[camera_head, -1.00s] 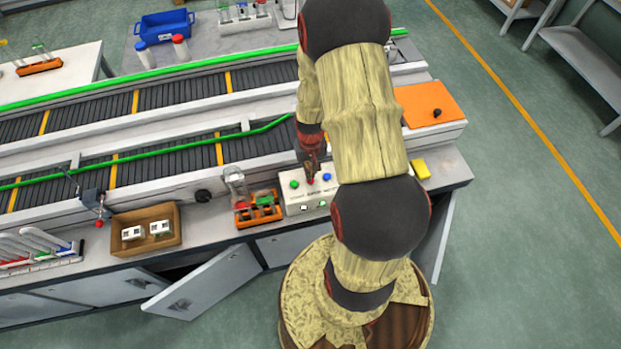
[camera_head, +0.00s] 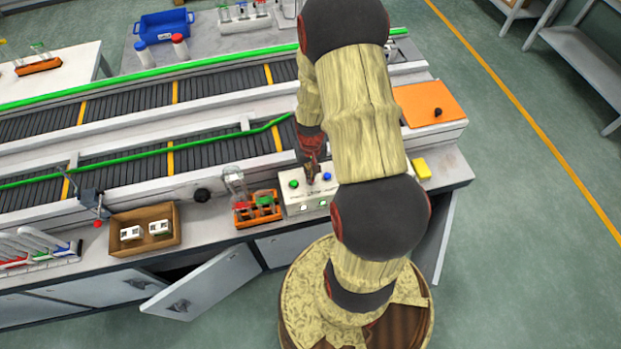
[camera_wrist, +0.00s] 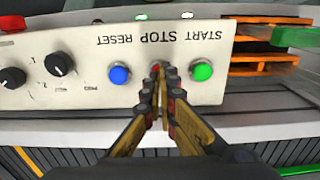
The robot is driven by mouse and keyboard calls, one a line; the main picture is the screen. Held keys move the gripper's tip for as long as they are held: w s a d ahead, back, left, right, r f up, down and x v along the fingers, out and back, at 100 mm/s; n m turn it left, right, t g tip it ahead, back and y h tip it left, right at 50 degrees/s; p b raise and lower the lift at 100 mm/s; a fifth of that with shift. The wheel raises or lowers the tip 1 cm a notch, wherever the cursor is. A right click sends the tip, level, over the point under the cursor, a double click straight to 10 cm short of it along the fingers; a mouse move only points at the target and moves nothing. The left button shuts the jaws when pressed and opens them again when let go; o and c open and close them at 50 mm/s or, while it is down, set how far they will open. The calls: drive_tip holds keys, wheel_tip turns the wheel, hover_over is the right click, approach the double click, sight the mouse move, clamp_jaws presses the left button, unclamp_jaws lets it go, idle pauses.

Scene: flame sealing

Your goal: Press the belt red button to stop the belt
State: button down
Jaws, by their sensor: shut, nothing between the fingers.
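The white control box (camera_head: 296,207) stands on the bench in front of the conveyor belt (camera_head: 215,157). In the wrist view its panel (camera_wrist: 75,40) carries the words START, STOP and RESET. The green button (camera_wrist: 202,70) is by START and the blue button (camera_wrist: 119,75) by RESET. My gripper (camera_wrist: 165,84) is shut and empty, its fingertips over the spot between them, by STOP. The fingertips cover most or all of the red stop button there. I cannot tell whether they touch it. The head view shows my gripper (camera_head: 312,177) pointing down at the box.
An orange rack (camera_head: 257,214) stands close to the box's left. A brown tray (camera_head: 145,244) with white pieces is further left. A yellow block (camera_head: 421,168) lies right.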

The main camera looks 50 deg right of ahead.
drive_tip(key=shift+f+b, duration=0.3)
drive_tip(key=shift+f, duration=0.2)
drive_tip(key=shift+r, duration=0.15)
wheel_tip(320, 180, up, 8)
drive_tip(key=p, duration=0.5)
drive_tip(key=shift+p, duration=0.35)
idle(0.6)
wheel_tip(320, 180, up, 14)
drive_tip(key=n+b, duration=0.2)
drive_tip(key=b, duration=0.2)
hover_over(313, 190)
drive_tip(key=s+a, duration=0.2)
drive_tip(key=a, duration=0.6)
drive_tip(key=s+a+r+n+t+b, duration=0.2)
drive_tip(key=a+r+n+t+b, duration=0.2)
drive_tip(key=a+r+b, duration=0.4)
drive_tip(key=a+r+t, duration=0.1)
drive_tip(key=a+r, duration=0.2)
drive_tip(key=a, duration=0.1)
drive_tip(key=shift+s+a+t, duration=0.25)
drive_tip(key=shift+a+t, duration=0.05)
drive_tip(key=shift+a, duration=0.1)
